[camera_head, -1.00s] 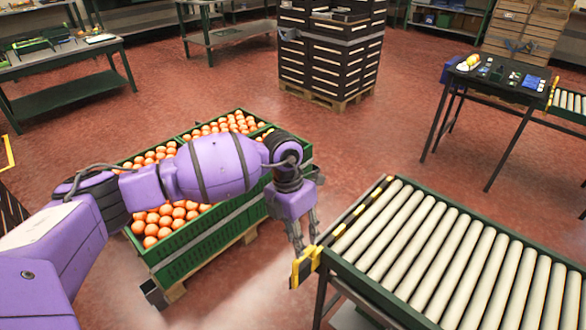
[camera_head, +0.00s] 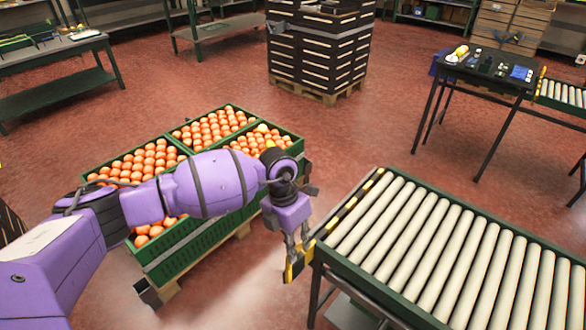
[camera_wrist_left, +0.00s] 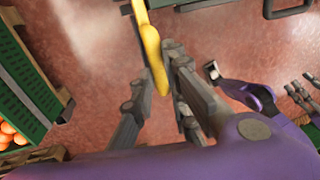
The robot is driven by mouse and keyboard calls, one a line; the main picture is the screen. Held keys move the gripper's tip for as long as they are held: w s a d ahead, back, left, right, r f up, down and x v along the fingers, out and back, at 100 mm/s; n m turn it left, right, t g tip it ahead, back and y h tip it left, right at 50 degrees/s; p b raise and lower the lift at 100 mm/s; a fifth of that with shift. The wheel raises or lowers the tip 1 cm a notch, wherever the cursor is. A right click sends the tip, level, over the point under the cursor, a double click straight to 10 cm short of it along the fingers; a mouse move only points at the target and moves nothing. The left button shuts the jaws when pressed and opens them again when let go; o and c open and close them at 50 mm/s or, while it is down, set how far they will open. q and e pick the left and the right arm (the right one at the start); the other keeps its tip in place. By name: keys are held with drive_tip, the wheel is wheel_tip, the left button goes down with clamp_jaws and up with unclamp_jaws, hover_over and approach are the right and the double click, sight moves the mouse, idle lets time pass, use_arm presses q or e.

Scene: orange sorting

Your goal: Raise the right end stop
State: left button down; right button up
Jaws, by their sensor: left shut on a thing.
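The right end stop shows as a striped black-and-yellow bar (camera_head: 350,205) along the near-left end of the roller conveyor, with a yellow end piece (camera_head: 297,266) at its near corner. My left gripper (camera_head: 297,247) is shut on this yellow piece, with its fingers pointing down. In the left wrist view the yellow piece (camera_wrist_left: 150,45) runs between the grey fingers (camera_wrist_left: 155,85). Fingers that look like my right gripper's (camera_wrist_left: 300,92) show at the right edge of the left wrist view; their opening is unclear. My right arm is not in the head view.
The roller conveyor (camera_head: 455,225) fills the right foreground. Green crates of oranges (camera_head: 215,240) stand left of it, under my left arm. A stack of black crates (camera_head: 318,55) and a small dark table (camera_head: 490,70) stand farther back. Red floor lies open between them.

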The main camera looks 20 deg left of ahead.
use_arm(q)
drive_tip(key=shift+w+r, duration=0.1)
wheel_tip(320, 180, up, 7)
drive_tip(key=p, duration=0.4)
drive_tip(key=shift+w+r, duration=0.1)
drive_tip(key=shift+r, duration=0.05)
drive_tip(key=shift+r+p, duration=0.2)
drive_tip(key=shift+p, duration=0.1)
drive_tip(key=shift+f, duration=0.1)
drive_tip(key=c, duration=1.7)
unclamp_jaws()
drive_tip(key=shift+c, duration=0.2)
drive_tip(key=shift+f, duration=0.1)
wheel_tip(320, 180, up, 12)
drive_tip(key=a, duration=0.2)
drive_tip(key=shift+w, duration=0.3)
drive_tip(key=shift+a, duration=0.1)
